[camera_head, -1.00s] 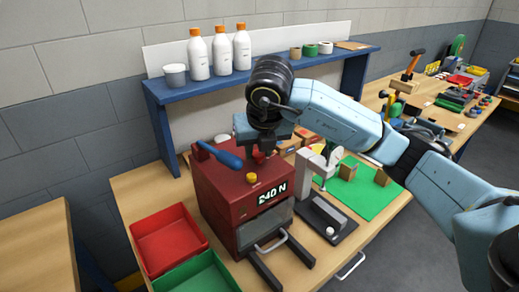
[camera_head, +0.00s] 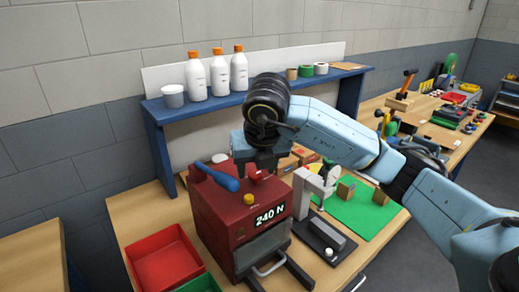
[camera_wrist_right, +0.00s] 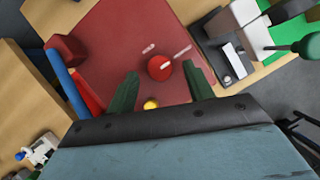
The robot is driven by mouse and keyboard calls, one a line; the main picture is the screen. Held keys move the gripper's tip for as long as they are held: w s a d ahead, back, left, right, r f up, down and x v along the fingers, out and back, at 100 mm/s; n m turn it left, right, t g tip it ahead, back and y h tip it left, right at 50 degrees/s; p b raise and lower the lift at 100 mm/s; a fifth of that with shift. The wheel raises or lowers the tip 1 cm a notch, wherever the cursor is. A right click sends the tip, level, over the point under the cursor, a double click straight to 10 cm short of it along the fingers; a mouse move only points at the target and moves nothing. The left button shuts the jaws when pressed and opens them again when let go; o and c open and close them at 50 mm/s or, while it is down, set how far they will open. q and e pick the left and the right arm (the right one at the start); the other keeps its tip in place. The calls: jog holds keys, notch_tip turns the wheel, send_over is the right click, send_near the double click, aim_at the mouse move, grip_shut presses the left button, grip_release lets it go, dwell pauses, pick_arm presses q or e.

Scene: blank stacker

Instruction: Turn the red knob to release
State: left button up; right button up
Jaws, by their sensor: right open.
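The red knob (camera_wrist_right: 160,68) sits on top of the red machine (camera_wrist_right: 120,40) in the right wrist view, with a pale mark beside it. In the head view the knob (camera_head: 258,174) shows just under my right gripper. The machine (camera_head: 215,215) has a "240 N" display, a yellow button (camera_head: 249,199) and a blue-handled lever (camera_head: 216,176). My right gripper (camera_wrist_right: 160,85) is open, its two green fingers pointing at the knob, one on each side in the picture. I cannot tell whether they touch it. My left gripper is not in view.
A red bin (camera_head: 163,260) and a green bin (camera_head: 200,285) stand left of the machine. A grey press-like device (camera_head: 320,235) and a green mat (camera_head: 358,212) lie to its right. A blue shelf (camera_head: 215,98) with bottles is behind.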

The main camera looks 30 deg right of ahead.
jog(key=p+v, duration=0.2)
jog(key=v, duration=1)
jog(key=shift+s+r, duration=0.1)
